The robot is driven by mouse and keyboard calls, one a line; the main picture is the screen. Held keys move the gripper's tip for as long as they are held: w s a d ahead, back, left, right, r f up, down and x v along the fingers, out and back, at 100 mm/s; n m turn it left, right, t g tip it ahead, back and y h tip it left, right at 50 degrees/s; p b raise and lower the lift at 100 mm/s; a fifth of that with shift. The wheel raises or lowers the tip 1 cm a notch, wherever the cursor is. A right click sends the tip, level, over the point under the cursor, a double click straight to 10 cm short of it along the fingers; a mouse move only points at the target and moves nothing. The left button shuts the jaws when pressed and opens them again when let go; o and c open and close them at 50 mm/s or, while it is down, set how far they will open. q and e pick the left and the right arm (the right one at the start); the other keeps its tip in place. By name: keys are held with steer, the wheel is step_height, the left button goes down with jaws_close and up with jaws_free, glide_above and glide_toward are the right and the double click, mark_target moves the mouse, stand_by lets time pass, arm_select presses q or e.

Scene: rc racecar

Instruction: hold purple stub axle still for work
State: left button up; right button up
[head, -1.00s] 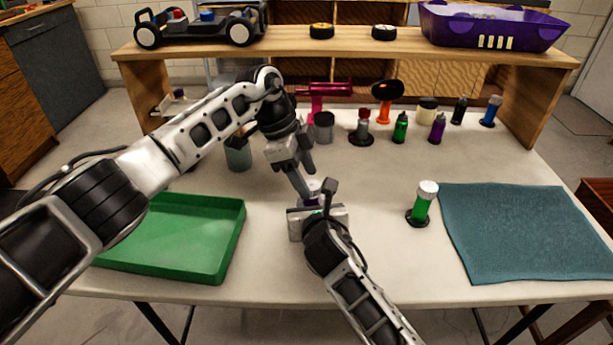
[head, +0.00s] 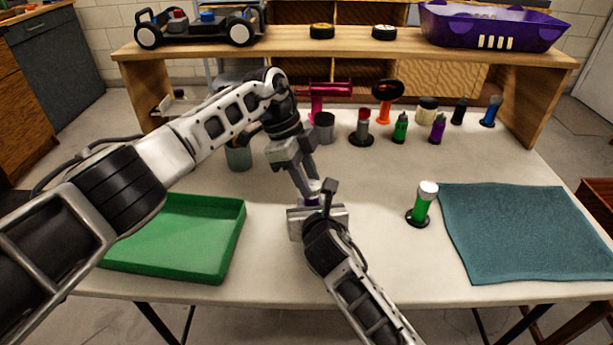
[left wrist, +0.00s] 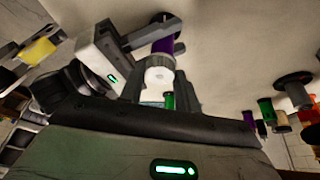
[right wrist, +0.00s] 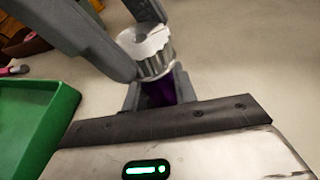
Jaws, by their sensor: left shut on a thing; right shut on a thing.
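The purple stub axle stands upright over the table's front middle, mostly hidden in the head view. In the right wrist view its purple body (right wrist: 156,92) sits between the fingers of my right gripper (right wrist: 155,97), which is shut on it. A pale grey ribbed cap (right wrist: 146,50) is on its top. My left gripper (head: 308,180) comes down from above and is shut around this cap. In the left wrist view the cap (left wrist: 159,72) lies between the left fingers (left wrist: 157,92), with the purple body (left wrist: 163,44) beyond it.
A green tray (head: 238,243) lies left of the grippers. A green cylinder with a white cap (head: 421,208) and a teal mat (head: 520,235) are to the right. Several small bottles and tools stand at the back below a wooden shelf (head: 350,48). The table between is clear.

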arm_select(q)
steer(key=shift+d+m+g, duration=0.1)
steer(key=shift+m+g, duration=0.2)
steer(key=shift+m, duration=0.2)
steer(key=o, duration=1)
steer(key=v, duration=1.2)
